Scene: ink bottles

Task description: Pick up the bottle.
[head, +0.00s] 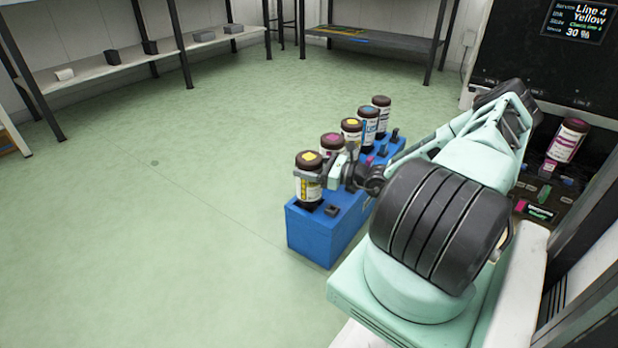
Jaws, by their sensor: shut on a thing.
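A dark bottle with a yellow cap top and a yellow-and-white label (306,190) stands upright at the near left end of the blue rack (317,237). My gripper (312,176) reaches it from the right, with its fingers shut around the bottle's upper part. The bottle's base is at the rack's near slot; I cannot tell whether it is seated or slightly raised. The fingers hide part of the label.
Behind it in the rack stand a magenta-topped bottle (332,147), another yellow-topped bottle (352,132) and more bottles. A screen (578,20) reads Line 4 Yellow, 30 %. A magenta-labelled bottle (567,141) tilts at the machine. The left floor is open.

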